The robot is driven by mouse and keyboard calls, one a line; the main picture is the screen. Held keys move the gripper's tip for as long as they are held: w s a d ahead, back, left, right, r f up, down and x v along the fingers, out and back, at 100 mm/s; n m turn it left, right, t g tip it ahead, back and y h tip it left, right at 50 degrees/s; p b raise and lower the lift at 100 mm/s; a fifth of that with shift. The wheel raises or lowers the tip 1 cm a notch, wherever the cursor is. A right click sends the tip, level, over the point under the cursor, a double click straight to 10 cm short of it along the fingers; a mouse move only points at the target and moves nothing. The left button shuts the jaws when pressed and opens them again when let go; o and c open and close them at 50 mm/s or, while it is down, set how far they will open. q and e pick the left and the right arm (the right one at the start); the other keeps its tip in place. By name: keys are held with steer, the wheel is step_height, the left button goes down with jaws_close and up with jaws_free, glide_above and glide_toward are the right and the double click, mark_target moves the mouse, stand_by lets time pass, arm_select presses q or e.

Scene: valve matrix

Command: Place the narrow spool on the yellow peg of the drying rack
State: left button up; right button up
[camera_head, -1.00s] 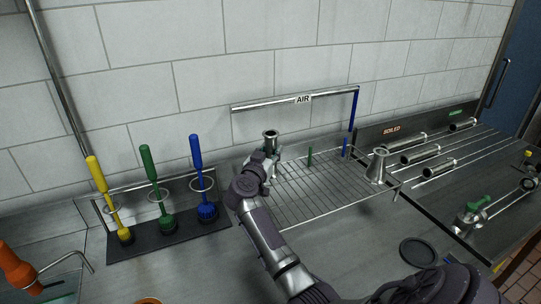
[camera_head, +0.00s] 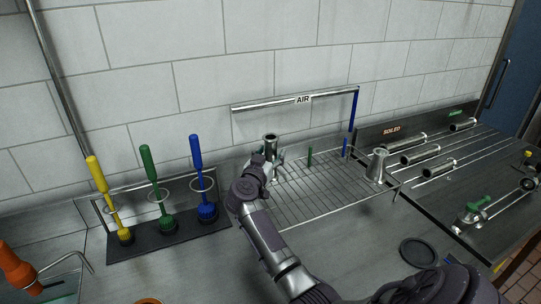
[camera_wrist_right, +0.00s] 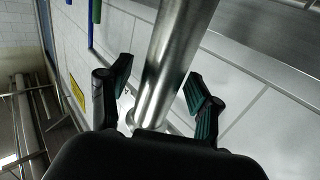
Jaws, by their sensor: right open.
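The narrow spool (camera_head: 271,147) is a shiny steel tube standing about upright at the left end of the wire drying rack (camera_head: 325,205). My right gripper (camera_head: 268,162) is beside its lower part. In the right wrist view, its fingers (camera_wrist_right: 158,95) are open, one on each side of the steel tube (camera_wrist_right: 172,60), with a gap visible beside each finger. The yellow peg is not visible; the spool and gripper cover that end of the rack. The green peg (camera_head: 309,157) and blue peg (camera_head: 344,147) stand bare. My left gripper is out of view.
A flared steel piece (camera_head: 377,166) stands at the rack's right. The AIR pipe (camera_head: 290,102) runs behind. Yellow (camera_head: 97,174), green (camera_head: 149,162) and blue (camera_head: 196,152) brushes stand at left. A dark disc (camera_head: 418,251) lies in front; steel tubes lie at right.

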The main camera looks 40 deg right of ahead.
steer(key=v, duration=1.2)
steer(key=shift+b, duration=0.4)
stand_by(1.2)
